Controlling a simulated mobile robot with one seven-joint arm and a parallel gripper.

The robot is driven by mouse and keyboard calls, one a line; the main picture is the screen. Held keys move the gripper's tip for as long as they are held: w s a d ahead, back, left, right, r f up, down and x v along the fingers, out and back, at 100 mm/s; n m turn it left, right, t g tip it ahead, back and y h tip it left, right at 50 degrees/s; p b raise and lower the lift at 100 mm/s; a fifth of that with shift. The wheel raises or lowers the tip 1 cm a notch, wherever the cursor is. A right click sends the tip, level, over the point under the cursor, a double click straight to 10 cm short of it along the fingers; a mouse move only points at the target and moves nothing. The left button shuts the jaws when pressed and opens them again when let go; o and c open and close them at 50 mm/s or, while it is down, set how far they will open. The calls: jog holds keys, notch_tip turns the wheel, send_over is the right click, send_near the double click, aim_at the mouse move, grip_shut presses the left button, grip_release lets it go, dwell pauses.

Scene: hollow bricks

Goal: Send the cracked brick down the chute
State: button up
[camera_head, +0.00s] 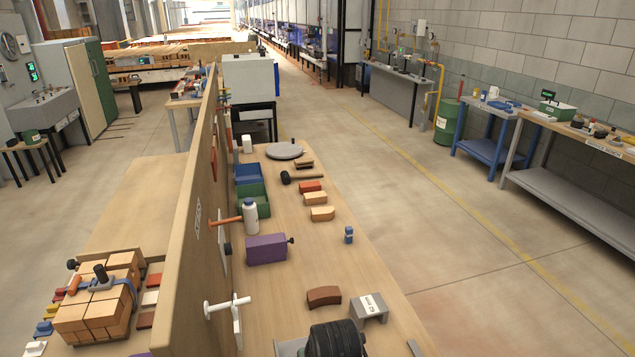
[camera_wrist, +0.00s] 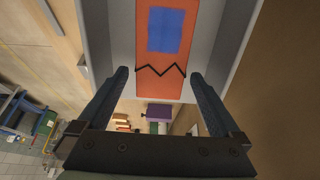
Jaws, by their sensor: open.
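In the wrist view an orange-red brick (camera_wrist: 170,82) with a black zigzag crack line and a blue square patch lies in a grey, walled trough (camera_wrist: 219,85). My gripper (camera_wrist: 160,77) is open, one finger on each side of the brick's near, cracked end, apparently not closed on it. In the head view my dark wrist hides the brick and my fingertips. A grey edge (camera_head: 289,348) shows beside it at the bottom. I cannot tell whether this trough is the chute.
On the bench (camera_head: 330,262) stand a grey labelled stand (camera_head: 371,309), a curved brown-red brick (camera_head: 323,296), a purple block (camera_head: 266,249), a white bottle (camera_head: 251,216) and several small bricks. A tall wooden partition (camera_head: 190,210) runs along its left. The bench middle is fairly clear.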

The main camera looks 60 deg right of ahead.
jog(key=b+v, duration=0.3)
jog(key=v, duration=1)
